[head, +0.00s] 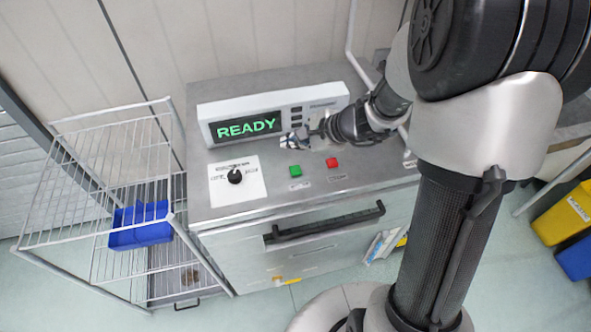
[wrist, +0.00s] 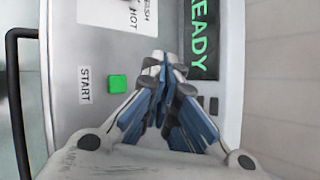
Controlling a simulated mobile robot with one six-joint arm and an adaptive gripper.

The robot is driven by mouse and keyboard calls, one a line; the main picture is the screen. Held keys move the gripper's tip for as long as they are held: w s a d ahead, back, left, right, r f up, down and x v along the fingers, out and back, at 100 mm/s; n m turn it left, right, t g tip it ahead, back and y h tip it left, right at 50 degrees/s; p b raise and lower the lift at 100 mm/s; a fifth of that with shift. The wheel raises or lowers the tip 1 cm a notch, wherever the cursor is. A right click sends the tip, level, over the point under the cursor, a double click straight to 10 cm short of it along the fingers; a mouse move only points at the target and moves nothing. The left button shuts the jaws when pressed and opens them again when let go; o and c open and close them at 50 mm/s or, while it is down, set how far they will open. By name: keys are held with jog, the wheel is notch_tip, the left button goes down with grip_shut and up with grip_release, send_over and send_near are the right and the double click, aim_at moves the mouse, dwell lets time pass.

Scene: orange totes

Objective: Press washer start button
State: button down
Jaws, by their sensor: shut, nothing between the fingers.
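The washer (head: 310,240) is a grey metal machine with a display box reading READY (head: 247,127) in green. The square green start button (head: 295,171) is on its top, and in the wrist view the green button (wrist: 118,83) has a START label (wrist: 85,85) beside it. My gripper (head: 288,142) is shut and empty, behind the green button and in front of the display box. In the wrist view the fingertips (wrist: 163,62) lie between the button and the display, apart from the button. The whole button is visible.
A red button (head: 332,162) sits right of the green one, and a black knob (head: 235,176) on a white label sits left. A handle (head: 325,222) crosses the washer's front. A wire rack (head: 75,225) with a blue bin (head: 140,225) stands at left.

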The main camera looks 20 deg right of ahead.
aim_at(294, 172)
notch_tip(294, 172, down, 8)
jog(key=b, duration=0.6)
jog(key=shift+r, duration=0.2)
jog(key=shift+f+b, duration=0.2)
jog(key=shift+b, duration=0.15)
dwell(0.6)
jog(key=shift+f+b, duration=0.25)
jog(key=shift+b, duration=0.1)
jog(key=shift+f, duration=0.45)
dwell(0.7)
jog(key=shift+r, duration=0.15)
jog(key=shift+r+p, duration=0.35)
jog(key=shift+r, duration=0.4)
jog(key=shift+r+p, duration=1.95)
jog(key=shift+r, duration=0.65)
